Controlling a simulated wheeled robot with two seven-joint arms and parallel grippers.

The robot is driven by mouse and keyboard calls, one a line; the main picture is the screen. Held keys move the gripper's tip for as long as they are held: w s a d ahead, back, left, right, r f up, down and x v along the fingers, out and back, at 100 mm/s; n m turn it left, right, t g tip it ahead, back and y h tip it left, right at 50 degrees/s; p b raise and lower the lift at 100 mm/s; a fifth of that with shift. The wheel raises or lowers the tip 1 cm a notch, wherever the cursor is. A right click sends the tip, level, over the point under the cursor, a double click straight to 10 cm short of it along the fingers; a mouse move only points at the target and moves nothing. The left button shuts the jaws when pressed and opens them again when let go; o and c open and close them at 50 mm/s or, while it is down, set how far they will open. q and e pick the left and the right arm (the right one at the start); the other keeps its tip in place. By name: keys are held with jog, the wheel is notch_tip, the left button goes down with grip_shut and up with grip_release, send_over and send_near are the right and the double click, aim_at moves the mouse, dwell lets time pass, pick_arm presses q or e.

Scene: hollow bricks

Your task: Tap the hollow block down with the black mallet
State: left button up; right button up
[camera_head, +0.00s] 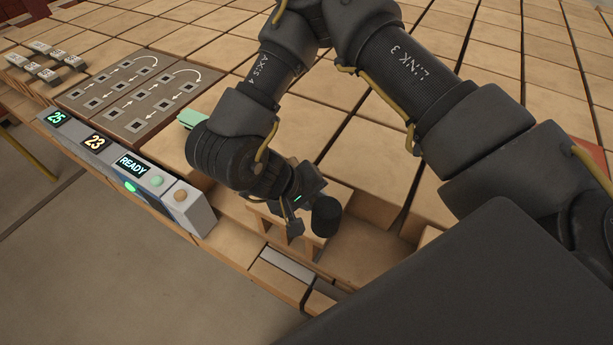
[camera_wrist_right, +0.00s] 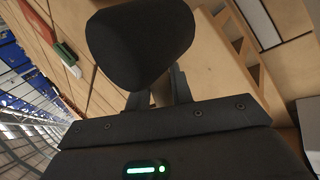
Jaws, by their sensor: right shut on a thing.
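The black mallet (camera_head: 326,216) is in my right gripper (camera_head: 293,212), whose arm comes in from the upper right. In the right wrist view the mallet's dark, rounded head (camera_wrist_right: 140,42) fills the upper left, in front of my right fingers (camera_wrist_right: 165,92); the handle is hidden. A pale wooden block with open cells (camera_head: 283,236), which looks like the hollow block, lies under and beside the mallet head in the head view. The gripper and mallet hide part of it. I cannot tell whether the mallet touches it. My left gripper is not in view.
A grey console (camera_head: 130,170) with 25, 23 and READY displays runs along the front edge, left of the block. Behind it lie a plate with arrows (camera_head: 130,95) and several small grey pieces (camera_head: 45,62). A green object (camera_head: 190,118) sits behind my wrist. Wooden blocks cover the back.

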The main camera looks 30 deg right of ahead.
jog(key=s+a+f+m+g+y+p, duration=0.1)
jog(key=s+a+m+g+y+p, duration=0.15)
jog(key=a+m+g+y, duration=0.8)
jog(key=w+d+m+t+y, duration=0.1)
jog(key=w+d+m+t, duration=0.1)
jog(key=m, duration=0.6)
jog(key=w+d+r+m+t+y+p, duration=0.1)
jog(key=d+m+t, duration=0.3)
jog(key=m, duration=0.5)
jog(key=w+d+m+t+y+p, duration=0.1)
jog(key=w+d+m+t, duration=0.2)
jog(key=m+t, duration=0.3)
jog(key=shift+w+d+r+m, duration=0.2)
jog(key=shift+w+m, duration=0.1)
jog(key=shift+m, duration=0.6)
jog(key=shift+w+d+r+m, duration=0.1)
jog(key=shift+w+d+m, duration=0.15)
jog(key=shift+m, duration=0.6)
jog(key=shift+w+d+m+t, duration=0.25)
jog(key=shift+d+m+t, duration=0.1)
jog(key=shift+d+m, duration=0.2)
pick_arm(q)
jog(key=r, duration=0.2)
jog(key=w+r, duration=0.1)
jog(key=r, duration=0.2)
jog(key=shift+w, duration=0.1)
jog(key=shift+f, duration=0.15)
pick_arm(e)
jog(key=shift+a+f, duration=0.1)
jog(key=shift+f, duration=0.05)
